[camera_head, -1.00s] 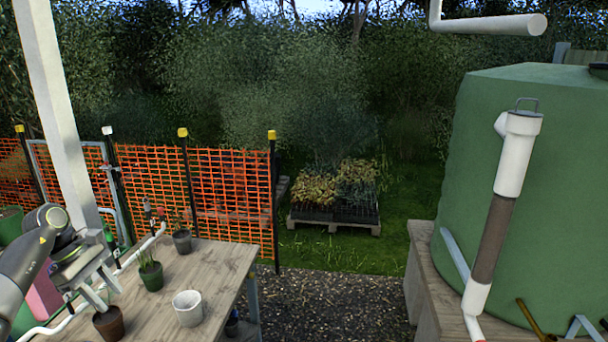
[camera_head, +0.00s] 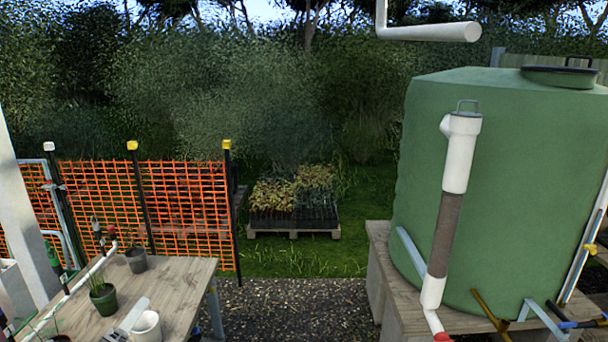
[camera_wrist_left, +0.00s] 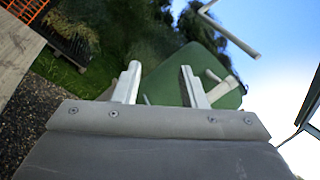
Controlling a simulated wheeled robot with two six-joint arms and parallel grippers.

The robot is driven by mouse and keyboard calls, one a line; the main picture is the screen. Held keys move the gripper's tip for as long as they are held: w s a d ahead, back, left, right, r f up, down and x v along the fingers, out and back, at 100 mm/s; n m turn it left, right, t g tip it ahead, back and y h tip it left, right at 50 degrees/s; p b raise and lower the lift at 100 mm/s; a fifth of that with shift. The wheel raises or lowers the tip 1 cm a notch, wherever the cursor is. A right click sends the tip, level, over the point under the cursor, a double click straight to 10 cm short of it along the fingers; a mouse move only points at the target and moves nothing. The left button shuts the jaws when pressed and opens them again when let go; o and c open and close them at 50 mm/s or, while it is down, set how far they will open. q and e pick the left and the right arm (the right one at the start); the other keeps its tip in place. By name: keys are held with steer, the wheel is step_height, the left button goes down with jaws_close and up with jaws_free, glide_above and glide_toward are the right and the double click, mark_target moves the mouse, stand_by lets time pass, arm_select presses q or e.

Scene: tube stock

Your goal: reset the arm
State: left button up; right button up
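My left gripper (camera_head: 127,318) shows only in small part at the bottom left of the head view, as a pale grey finger piece beside the white pot. In the left wrist view the gripper (camera_wrist_left: 160,71) has its two pale fingers apart, with nothing held between them. Beyond the fingers that view shows the green tank (camera_wrist_left: 205,65) and sky. My right gripper is in neither view.
A wooden bench (camera_head: 185,285) at lower left bears a white pot (camera_head: 146,326) and small plant pots (camera_head: 103,299). Orange mesh fencing (camera_head: 185,205) stands behind it. The green tank (camera_head: 520,180) stands at right, with a white pipe (camera_head: 461,155) before it. Gravel (camera_head: 295,305) lies between.

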arm_select(q)
steer(key=s+a+f+n+g+y, duration=0.2)
steer(key=s+f+n+g+y, duration=0.35)
steer(key=n, duration=0.55)
steer(key=s+a+f+n+g+y, duration=0.25)
steer(key=s+f+n+y, duration=0.35)
steer(key=s+n, duration=0.4)
steer(key=s+d+f+n+g+h, duration=0.2)
steer(key=s+d+f+n+g, duration=0.2)
steer(key=s, duration=0.5)
steer(key=s+d+f+n+g+h, duration=0.2)
steer(key=s+d+f+n+g, duration=0.25)
steer(key=s, duration=0.45)
step_height(320, 180, down, 32)
steer(key=a+b, duration=0.2)
steer(key=b, duration=0.6)
steer(key=s+f+g+b, duration=0.1)
steer(key=s+f+b, duration=0.2)
steer(key=s+f, duration=0.4)
steer(key=s+d+f+g+h+b, duration=0.1)
steer(key=s+f+b, duration=0.2)
steer(key=s+f, duration=0.5)
step_height(320, 180, down, 7)
steer(key=shift+d+f, duration=0.1)
steer(key=shift+d, duration=0.15)
